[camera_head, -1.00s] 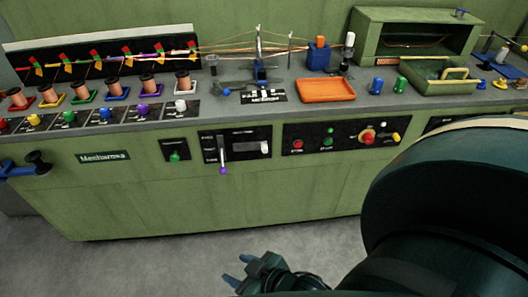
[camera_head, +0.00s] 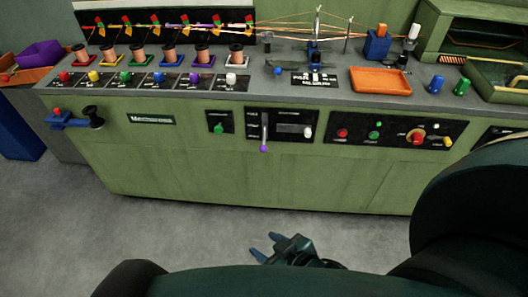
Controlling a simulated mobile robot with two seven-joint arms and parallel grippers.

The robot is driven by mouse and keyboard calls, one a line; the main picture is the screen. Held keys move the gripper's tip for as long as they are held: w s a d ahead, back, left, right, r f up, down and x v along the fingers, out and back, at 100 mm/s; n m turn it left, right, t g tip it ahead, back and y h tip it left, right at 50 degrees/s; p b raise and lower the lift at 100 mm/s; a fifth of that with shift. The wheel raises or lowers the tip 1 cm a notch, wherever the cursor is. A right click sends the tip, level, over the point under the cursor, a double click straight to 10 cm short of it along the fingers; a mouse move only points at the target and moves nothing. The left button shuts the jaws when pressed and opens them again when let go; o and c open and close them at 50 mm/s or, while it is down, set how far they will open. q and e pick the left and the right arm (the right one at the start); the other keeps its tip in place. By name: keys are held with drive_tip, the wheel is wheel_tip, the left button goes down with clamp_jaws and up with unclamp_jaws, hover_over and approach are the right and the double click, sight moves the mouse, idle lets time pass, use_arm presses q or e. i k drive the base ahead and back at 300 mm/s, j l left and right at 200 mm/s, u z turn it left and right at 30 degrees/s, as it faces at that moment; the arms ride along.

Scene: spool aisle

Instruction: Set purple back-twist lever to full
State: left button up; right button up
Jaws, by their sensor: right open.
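The purple back-twist lever (camera_head: 264,148) is on the front of the green bench, on a black panel (camera_head: 282,124). Its thin stem hangs down and its purple knob sits at the panel's lower edge. A white knob (camera_head: 308,132) is at the right of the same panel. My right gripper (camera_head: 265,245) is low in front of the bench, over the floor. Its two fingers are apart with nothing between them, and it is well clear of the lever. My left gripper does not show.
A green knob (camera_head: 219,128) is left of the lever panel, and a panel with red, green and yellow knobs (camera_head: 397,132) is right. A blue-and-black handle (camera_head: 75,118) juts from the bench's left end. The floor (camera_head: 140,222) before the bench is clear.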

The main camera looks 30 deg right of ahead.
sight(263, 147)
drive_tip(key=i+j+z, duration=0.2)
drive_tip(key=j, duration=0.25)
drive_tip(key=j+z, duration=0.2)
drive_tip(key=j, duration=0.2)
drive_tip(key=i+j+z, duration=0.15)
drive_tip(key=i+j, duration=0.2)
drive_tip(key=i, duration=0.1)
